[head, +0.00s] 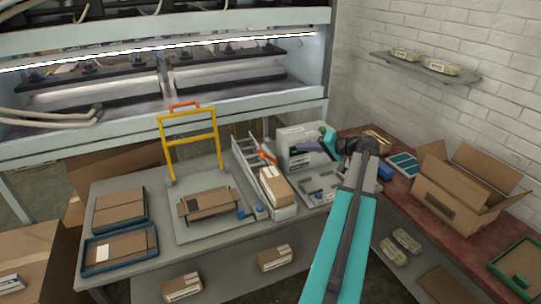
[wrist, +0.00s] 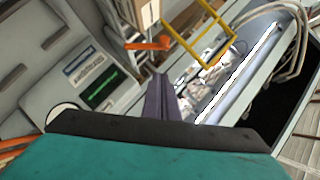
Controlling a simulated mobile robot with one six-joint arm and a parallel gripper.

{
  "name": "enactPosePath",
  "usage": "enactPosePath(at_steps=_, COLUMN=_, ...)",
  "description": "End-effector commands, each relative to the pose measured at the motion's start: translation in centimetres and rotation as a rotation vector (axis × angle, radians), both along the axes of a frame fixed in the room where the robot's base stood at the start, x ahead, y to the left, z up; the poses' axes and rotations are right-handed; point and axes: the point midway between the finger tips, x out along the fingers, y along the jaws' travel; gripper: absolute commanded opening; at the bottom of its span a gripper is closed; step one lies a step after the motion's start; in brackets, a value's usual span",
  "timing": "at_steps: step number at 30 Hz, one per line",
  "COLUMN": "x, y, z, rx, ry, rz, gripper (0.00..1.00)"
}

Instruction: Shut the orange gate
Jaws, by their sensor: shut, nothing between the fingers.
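The orange gate (head: 266,156) is a short bar at the channel on the bench, behind a cardboard box (head: 275,186). It also shows in the wrist view as an orange bar (wrist: 148,44), ahead and slightly left of my fingers. Whether it blocks the channel is too small to tell. My gripper (head: 302,147), with purple fingers, is shut and empty, to the right of the gate and apart from it, by the grey machine. In the wrist view its fingers (wrist: 160,84) point up the picture towards the gate.
A yellow frame with an orange handle (head: 188,140) stands left of the channel over a flattened carton (head: 208,203). The grey machine (head: 302,140) stands close to my gripper. Blue trays (head: 120,263) lie at left; an open box (head: 462,190) stands at right.

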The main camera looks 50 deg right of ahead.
Motion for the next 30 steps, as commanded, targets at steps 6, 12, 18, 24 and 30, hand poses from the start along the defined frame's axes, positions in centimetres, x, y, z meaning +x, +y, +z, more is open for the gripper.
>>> enactPosePath(at_steps=6, x=0.7, y=0.6, z=0.0, rx=0.0, ry=0.0, rz=0.011, gripper=0.0)
enactPosePath(at_steps=12, x=1.5, y=0.9, z=-0.1, rx=0.001, ry=0.0, rz=0.014, gripper=0.0)
enactPosePath(at_steps=18, x=3.4, y=1.3, z=-0.7, rx=0.002, ry=0.001, rz=0.017, gripper=0.0)
enactPosePath(at_steps=24, x=6.0, y=1.7, z=-1.7, rx=0.002, ry=0.001, rz=0.019, gripper=0.0)
enactPosePath(at_steps=30, x=8.7, y=2.1, z=-2.7, rx=0.003, ry=0.001, rz=0.019, gripper=0.0)
